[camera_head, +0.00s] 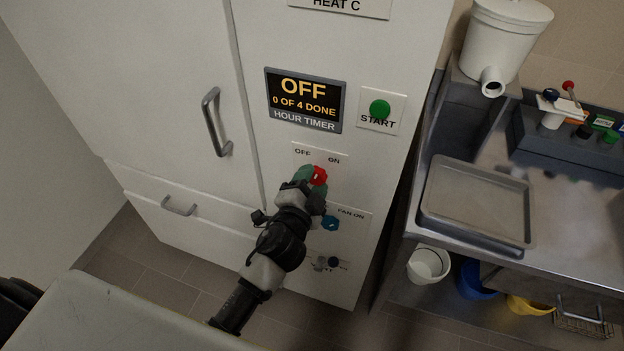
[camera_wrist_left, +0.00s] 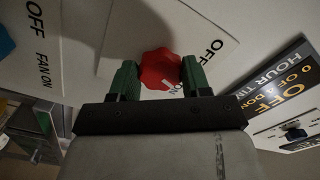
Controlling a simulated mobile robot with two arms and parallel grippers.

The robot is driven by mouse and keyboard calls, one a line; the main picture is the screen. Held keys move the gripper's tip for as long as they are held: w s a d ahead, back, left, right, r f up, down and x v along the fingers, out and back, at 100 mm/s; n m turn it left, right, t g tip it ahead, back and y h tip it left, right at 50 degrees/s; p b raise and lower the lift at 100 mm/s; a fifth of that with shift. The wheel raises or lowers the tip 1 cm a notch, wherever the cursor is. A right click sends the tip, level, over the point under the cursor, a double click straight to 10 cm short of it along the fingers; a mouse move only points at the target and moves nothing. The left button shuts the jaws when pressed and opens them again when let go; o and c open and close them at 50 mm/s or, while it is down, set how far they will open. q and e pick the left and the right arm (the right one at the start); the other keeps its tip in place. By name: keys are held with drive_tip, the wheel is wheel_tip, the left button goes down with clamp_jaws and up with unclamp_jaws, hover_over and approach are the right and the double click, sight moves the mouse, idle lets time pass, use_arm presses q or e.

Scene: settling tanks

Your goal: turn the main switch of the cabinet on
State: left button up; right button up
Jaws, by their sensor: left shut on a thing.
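The cabinet (camera_head: 350,25) is white and fills the middle of the head view. Its main switch is a red knob (camera_head: 320,174) on a white plate marked OFF at left and ON at right. The red knob also shows in the left wrist view (camera_wrist_left: 160,67). My left gripper (camera_wrist_left: 160,78) is shut on it, with one green finger on each side. In the head view the left gripper (camera_head: 313,180) hides part of the knob and plate. I cannot tell surely which label the knob's pointer faces. My right gripper is not in view.
A display (camera_head: 303,98) reads OFF, 0 OF 4 DONE, HOUR TIMER. Beside it is a green START button (camera_head: 380,110). A blue fan knob (camera_head: 330,222) sits just below the gripper. A steel counter with a tray (camera_head: 478,205) stands at right.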

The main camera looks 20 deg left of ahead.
use_arm(q)
drive_tip(key=shift+m, duration=1.9)
drive_tip(key=o, duration=0.9)
drive_tip(key=s+b, duration=0.1)
drive_tip(key=s, duration=0.4)
drive_tip(key=s+b, duration=0.1)
drive_tip(key=s, duration=0.4)
drive_tip(key=shift+s+a, duration=0.2)
drive_tip(key=shift+s, duration=0.2)
